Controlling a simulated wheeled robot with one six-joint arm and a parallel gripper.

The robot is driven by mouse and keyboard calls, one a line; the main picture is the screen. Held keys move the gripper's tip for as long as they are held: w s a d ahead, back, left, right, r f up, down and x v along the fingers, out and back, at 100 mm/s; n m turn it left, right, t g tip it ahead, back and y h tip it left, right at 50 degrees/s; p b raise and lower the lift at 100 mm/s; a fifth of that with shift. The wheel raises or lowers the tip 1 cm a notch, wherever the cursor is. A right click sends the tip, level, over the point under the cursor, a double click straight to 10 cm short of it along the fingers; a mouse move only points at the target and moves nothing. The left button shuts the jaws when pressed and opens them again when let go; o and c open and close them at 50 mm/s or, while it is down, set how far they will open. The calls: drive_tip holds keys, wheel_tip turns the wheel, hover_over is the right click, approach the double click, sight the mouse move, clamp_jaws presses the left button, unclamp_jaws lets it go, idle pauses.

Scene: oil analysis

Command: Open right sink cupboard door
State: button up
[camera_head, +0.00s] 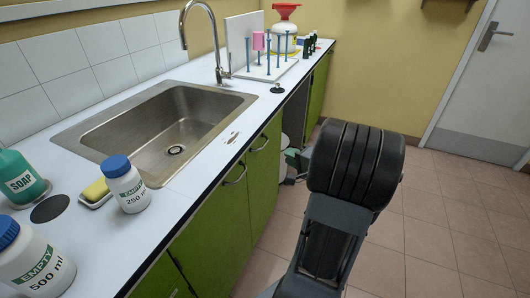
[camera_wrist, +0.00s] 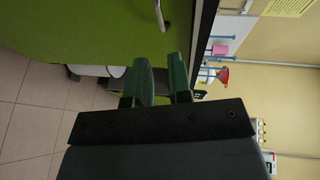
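The right sink cupboard door (camera_head: 263,185) is green and shut below the sink. Its metal bar handle (camera_head: 260,143) is near the top edge. In the wrist view, which is turned sideways, a green cupboard front (camera_wrist: 80,30) fills the upper left. A curved metal handle (camera_wrist: 162,14) shows at the top edge, beyond and apart from the fingertips. My gripper (camera_wrist: 159,73) is open and empty, with a gap between its two green fingers. In the head view my dark arm stands right of the cupboards and hides much of the gripper.
The left sink door (camera_head: 215,235) with its handle (camera_head: 236,175) is also shut. The worktop (camera_head: 205,180) overhangs the doors and carries bottles, soap and a rack. White containers (camera_wrist: 98,71) stand in the open bay beyond the right door. The tiled floor (camera_head: 420,240) at right is clear.

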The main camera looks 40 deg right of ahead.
sight(265, 144)
drive_tip(key=x, duration=1.3)
drive_tip(key=shift+w+d+b, duration=0.15)
drive_tip(key=shift+d+b, duration=0.05)
drive_tip(key=shift+b, duration=0.15)
clamp_jaws()
